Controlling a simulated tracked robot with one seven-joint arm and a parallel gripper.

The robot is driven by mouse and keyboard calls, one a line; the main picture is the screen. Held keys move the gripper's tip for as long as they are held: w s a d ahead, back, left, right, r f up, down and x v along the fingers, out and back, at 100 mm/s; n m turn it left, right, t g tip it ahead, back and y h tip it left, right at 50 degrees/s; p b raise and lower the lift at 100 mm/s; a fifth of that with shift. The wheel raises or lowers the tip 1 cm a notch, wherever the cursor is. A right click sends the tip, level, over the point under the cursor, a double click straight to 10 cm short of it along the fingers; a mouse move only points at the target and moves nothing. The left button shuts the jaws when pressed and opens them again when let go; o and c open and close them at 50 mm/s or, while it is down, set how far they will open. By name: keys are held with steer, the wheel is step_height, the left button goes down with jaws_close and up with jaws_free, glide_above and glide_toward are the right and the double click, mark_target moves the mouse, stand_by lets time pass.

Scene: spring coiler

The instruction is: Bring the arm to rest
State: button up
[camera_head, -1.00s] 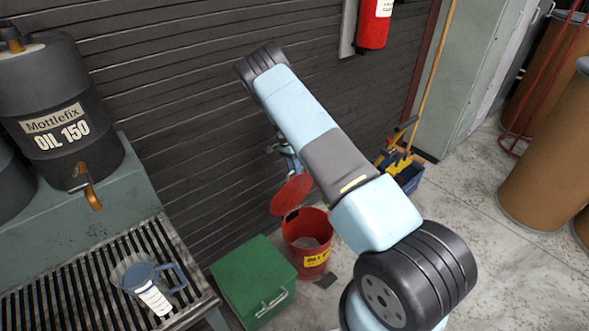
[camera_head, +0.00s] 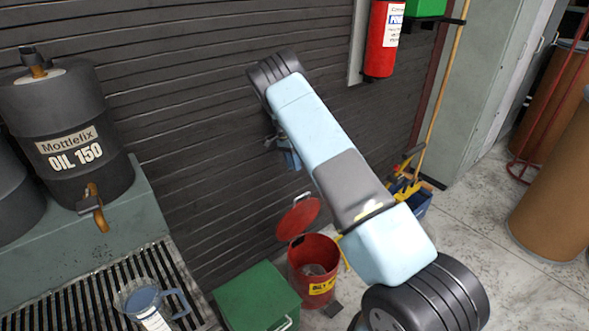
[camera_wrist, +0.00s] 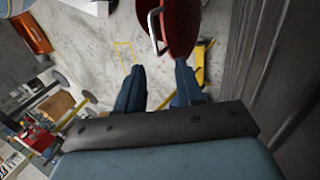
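My arm reaches up and left across the middle of the head view, bent at a dark joint near the wall. My gripper (camera_head: 288,152) hangs beyond the arm there, mostly hidden behind it, with only small blue parts showing. In the wrist view my gripper (camera_wrist: 158,84) shows two dark blue fingers spread apart, with nothing between them but grey floor. A red round thing with a pale handle (camera_wrist: 181,28) lies beyond the fingertips in that view. I cannot tell its exact distance from them.
An open red bin (camera_head: 315,272) and a green box (camera_head: 255,298) stand below the arm. A clear jug (camera_head: 148,300) rests on a grate at left, near a black oil drum (camera_head: 68,130). A fire extinguisher (camera_head: 382,40) hangs on the dark slatted wall.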

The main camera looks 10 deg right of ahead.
steer(key=s+d+r+n+t+y, duration=0.15)
steer(key=s+r, duration=0.45)
steer(key=r, duration=0.6)
steer(key=s+d+r+n+t, duration=0.15)
steer(key=s+r, duration=0.45)
steer(key=r, duration=0.6)
steer(key=s+d+r+n+t+y, duration=0.1)
steer(key=s+r+n, duration=0.1)
steer(key=s+r, duration=0.65)
steer(key=s+r+n+t, duration=0.3)
steer(key=s+r+n, duration=0.1)
steer(key=s+r, duration=0.85)
steer(key=s+f+n+t, duration=0.2)
steer(key=s+n, duration=0.1)
steer(key=s, duration=1.4)
steer(key=shift+s+d+f+t, duration=0.15)
steer(key=shift+s+f+t, duration=0.15)
steer(key=shift+s, duration=0.1)
steer(key=shift+d+h, duration=0.1)
steer(key=shift+h, duration=0.15)
